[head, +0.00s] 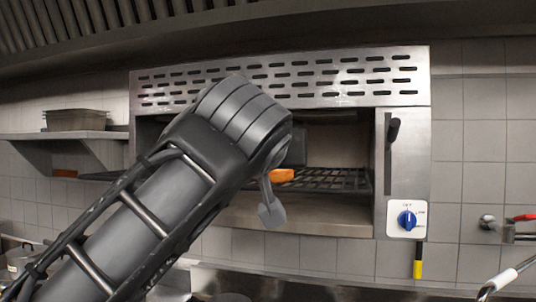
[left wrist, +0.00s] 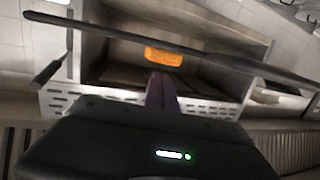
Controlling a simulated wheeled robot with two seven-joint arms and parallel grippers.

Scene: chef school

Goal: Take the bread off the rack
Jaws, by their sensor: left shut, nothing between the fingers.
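The bread (head: 281,175) is a small orange-brown piece on the dark wire rack (head: 335,180) inside the open metal oven. My left arm covers part of the rack in the head view. The bread also shows in the left wrist view (left wrist: 163,56), inside the oven cavity. My left gripper (left wrist: 161,88) is shut and empty, pointing at the bread from the oven's front. A gap between fingers and bread cannot be judged. My right gripper is not in view.
The oven's slotted metal hood (head: 350,78) is above the opening. A black handle (head: 393,130) and blue knob (head: 407,219) are on its right side. A wall shelf (head: 60,135) with trays is at left. A long dark bar (left wrist: 150,35) crosses the left wrist view.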

